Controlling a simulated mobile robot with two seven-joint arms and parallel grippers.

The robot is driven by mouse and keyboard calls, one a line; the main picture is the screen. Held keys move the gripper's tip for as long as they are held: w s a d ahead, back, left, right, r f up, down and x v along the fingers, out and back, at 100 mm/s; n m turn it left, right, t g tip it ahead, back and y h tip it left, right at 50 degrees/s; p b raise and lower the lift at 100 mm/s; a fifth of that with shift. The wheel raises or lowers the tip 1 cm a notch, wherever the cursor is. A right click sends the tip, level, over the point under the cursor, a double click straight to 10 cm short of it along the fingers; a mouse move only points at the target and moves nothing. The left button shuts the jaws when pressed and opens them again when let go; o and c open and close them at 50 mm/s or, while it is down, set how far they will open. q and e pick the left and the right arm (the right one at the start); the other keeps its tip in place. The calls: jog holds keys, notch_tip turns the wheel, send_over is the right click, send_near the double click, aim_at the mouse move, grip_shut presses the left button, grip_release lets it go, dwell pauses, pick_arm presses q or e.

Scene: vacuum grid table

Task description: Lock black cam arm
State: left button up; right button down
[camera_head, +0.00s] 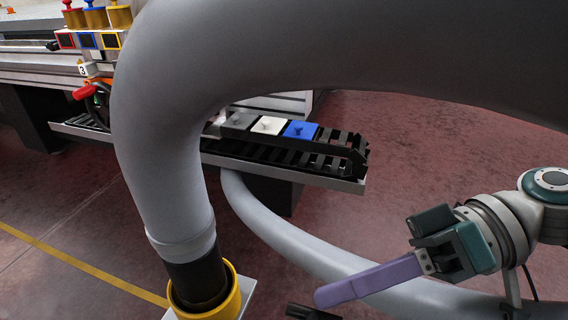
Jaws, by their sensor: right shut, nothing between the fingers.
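My right gripper (325,297) is at the lower right, its long purple fingers pointing left and down. It is shut and empty. A large grey hose (165,130) arches across the view and ends in a black cuff (197,280) inside a yellow collar (235,302) at the bottom. A small black part (312,313) shows at the bottom edge, left of and below the purple fingertips; I cannot tell whether it is the black cam arm. No cam arm can be made out clearly. My left gripper is not in view.
A black slatted rail (340,160) carries grey, white and blue blocks (300,130) behind the hose. A second grey hose (275,230) runs low across the floor towards my right gripper. A machine with coloured knobs stands at upper left. Red floor (440,150) is clear at right.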

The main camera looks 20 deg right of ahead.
jog(key=shift+s+a+f+g+y+b, duration=0.3)
jog(key=shift+s+f+b, duration=0.25)
jog(key=shift+f, duration=0.15)
dwell(0.4)
